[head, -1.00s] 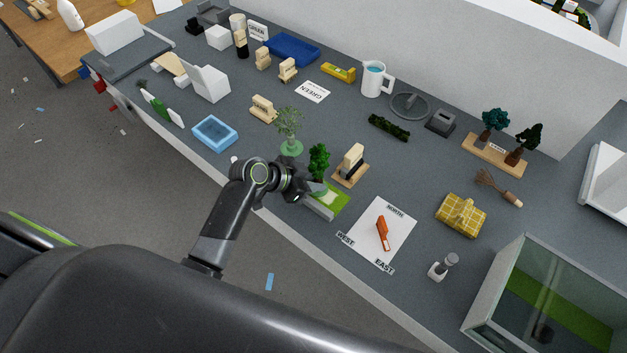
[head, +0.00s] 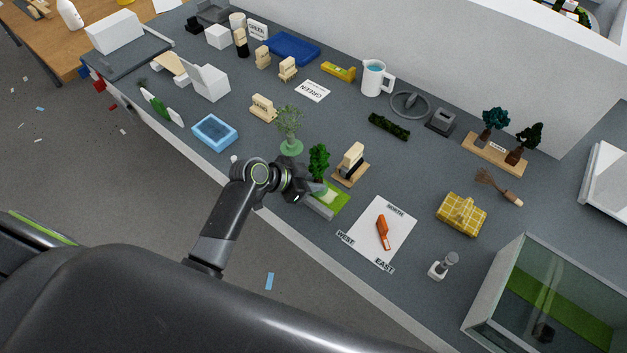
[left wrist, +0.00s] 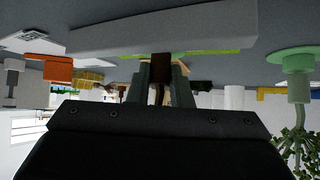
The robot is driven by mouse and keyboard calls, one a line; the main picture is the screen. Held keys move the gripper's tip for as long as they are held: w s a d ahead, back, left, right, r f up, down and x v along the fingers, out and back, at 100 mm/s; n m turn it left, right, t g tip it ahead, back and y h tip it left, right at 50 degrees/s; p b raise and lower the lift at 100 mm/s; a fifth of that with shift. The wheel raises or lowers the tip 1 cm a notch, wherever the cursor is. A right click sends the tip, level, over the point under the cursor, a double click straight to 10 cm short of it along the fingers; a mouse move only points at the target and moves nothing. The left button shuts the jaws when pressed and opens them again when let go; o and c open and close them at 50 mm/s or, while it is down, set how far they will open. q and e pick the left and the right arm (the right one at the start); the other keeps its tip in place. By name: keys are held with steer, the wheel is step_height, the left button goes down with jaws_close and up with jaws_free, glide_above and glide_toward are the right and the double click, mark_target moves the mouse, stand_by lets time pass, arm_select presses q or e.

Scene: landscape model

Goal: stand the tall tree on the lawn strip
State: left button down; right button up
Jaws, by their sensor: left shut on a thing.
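A tree with dense dark green foliage (head: 319,157) stands upright at the near edge of the table in the head view. My left gripper (head: 315,188) is shut on its brown trunk (left wrist: 160,92), which shows between the fingers in the left wrist view. The lawn strip (head: 332,199) is a bright green top on a pale grey block, right at the gripper. It also shows in the left wrist view (left wrist: 215,52). The trunk's foot appears at or just over the green; I cannot tell whether it touches. My right gripper is not in view.
A paler tree on a round green base (head: 291,149) stands close behind the gripper. A wooden stand with blocks (head: 350,166) is just right of the tree. A white compass sheet with an orange piece (head: 382,232) lies farther right. A blue tray (head: 214,132) is at left.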

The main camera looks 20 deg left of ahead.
arm_select(q)
steer(key=shift+f, duration=0.1)
stand_by(0.3)
steer(key=c, duration=1.2)
jaws_free()
steer(key=shift+c, duration=0.2)
steer(key=shift+p+v, duration=2.2)
steer(key=shift+v, duration=1.15)
steer(key=shift+a, duration=0.1)
steer(key=shift+s, duration=0.1)
